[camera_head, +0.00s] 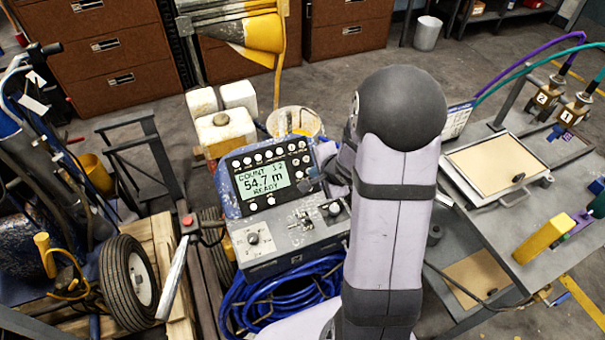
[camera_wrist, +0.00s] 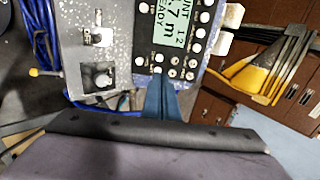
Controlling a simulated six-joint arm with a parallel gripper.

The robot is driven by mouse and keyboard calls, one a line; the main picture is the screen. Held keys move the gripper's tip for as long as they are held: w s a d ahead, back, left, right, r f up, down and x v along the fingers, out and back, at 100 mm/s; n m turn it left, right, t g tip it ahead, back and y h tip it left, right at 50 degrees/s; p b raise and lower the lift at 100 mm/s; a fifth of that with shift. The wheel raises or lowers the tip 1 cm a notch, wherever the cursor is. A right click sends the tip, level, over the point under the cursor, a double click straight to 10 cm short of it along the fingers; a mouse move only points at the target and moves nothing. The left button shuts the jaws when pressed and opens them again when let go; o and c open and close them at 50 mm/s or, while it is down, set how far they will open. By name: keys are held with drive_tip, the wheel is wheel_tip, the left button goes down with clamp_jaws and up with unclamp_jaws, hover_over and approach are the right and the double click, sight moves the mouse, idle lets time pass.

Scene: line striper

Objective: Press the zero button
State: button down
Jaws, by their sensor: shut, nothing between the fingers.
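The striper's blue control console (camera_head: 228,195) stands left of my arm in the head view. Its display (camera_head: 264,183) reads "COUNT 12, 54.7 m, READY". Round pale buttons (camera_head: 258,159) run above the display and on its right side. Their labels are too small to read, so I cannot tell which is zero. My gripper (camera_head: 313,186) is shut and empty by the buttons right of the display, partly hidden by my arm. In the wrist view my blue fingers (camera_wrist: 163,82) point at the panel edge beside several buttons (camera_wrist: 174,62). I cannot tell whether they touch.
A lower grey panel (camera_head: 290,232) carries a knob (camera_head: 253,239) and a switch (camera_head: 334,209). Coiled blue hose (camera_head: 265,303) hangs below. A wheeled cart (camera_head: 128,278) stands left, and a grey workbench (camera_head: 540,205) right. White containers (camera_head: 221,133) sit behind the console.

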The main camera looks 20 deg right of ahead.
drive_tip(key=shift+f, duration=0.1)
drive_tip(key=b, duration=0.2)
approach(299, 175)
drive_tip(key=x, duration=0.4)
drive_tip(key=shift+w+d, duration=0.1)
drive_tip(key=shift+d, duration=0.05)
drive_tip(key=shift+x, duration=1.15)
drive_tip(key=shift+w, duration=0.1)
drive_tip(key=shift+w+f+p, duration=0.1)
drive_tip(key=shift+f+p, duration=0.1)
drive_tip(key=shift+p, duration=0.2)
drive_tip(key=shift+f, duration=0.25)
drive_tip(key=shift+r+p, duration=0.1)
drive_tip(key=shift+p, duration=0.25)
